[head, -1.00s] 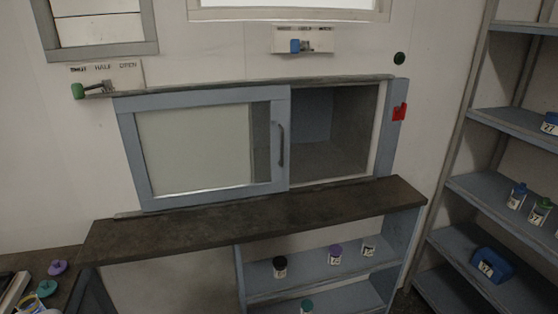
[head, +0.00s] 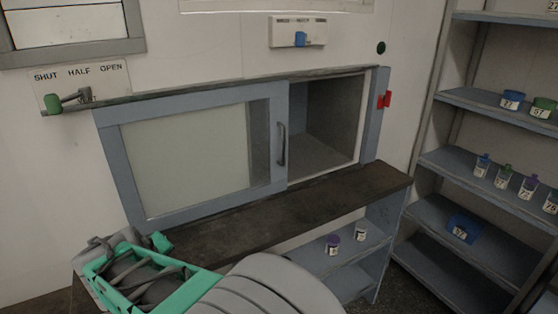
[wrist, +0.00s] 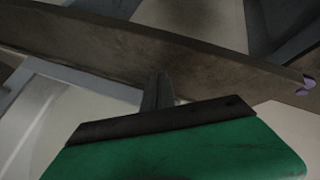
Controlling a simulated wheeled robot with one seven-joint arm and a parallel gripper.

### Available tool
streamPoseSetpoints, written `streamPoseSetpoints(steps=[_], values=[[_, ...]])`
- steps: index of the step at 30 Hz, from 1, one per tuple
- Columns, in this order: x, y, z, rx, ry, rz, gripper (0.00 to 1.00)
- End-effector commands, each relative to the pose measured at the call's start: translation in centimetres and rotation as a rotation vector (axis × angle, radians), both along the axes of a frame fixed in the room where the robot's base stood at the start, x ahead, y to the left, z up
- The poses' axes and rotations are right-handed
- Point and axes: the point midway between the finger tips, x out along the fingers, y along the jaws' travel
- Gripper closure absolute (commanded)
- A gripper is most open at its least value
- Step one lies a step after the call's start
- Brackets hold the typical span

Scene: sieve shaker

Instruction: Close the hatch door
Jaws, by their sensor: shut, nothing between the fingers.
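The hatch door (head: 275,178) is a sliding blue-grey frame around a pale pane, with a dark upright handle (head: 282,144) near its right edge. It covers the left part of the hatch. The right part is an open, empty recess (head: 330,122). A red piece (head: 386,99) sits on the right post. My gripper, in the wrist view (wrist: 158,90), has its fingers together, with nothing held, in front of the brown ledge's edge. In the head view, my green and grey arm end is at lower left, below the door and well left of the handle; its fingertips are unclear there.
A dark ledge (head: 300,198) juts out below the hatch, with shelves holding small jars (head: 333,245) under it. A shelf unit (head: 470,205) stands at right. A green-handled vent lever (head: 62,102) and a blue knob (head: 300,39) are on the wall.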

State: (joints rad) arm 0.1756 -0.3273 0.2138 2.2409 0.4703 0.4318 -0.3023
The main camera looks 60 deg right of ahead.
Motion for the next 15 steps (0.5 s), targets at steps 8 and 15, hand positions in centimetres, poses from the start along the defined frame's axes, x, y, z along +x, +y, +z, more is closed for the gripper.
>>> streamPoseSetpoints(steps=[8, 15], values=[[-7.1, -26.2, 8.1, -0.903, 0.377, -0.219, 1.0], [-8.4, -29.3, 10.4, -1.056, 0.502, -0.215, 1.0]])
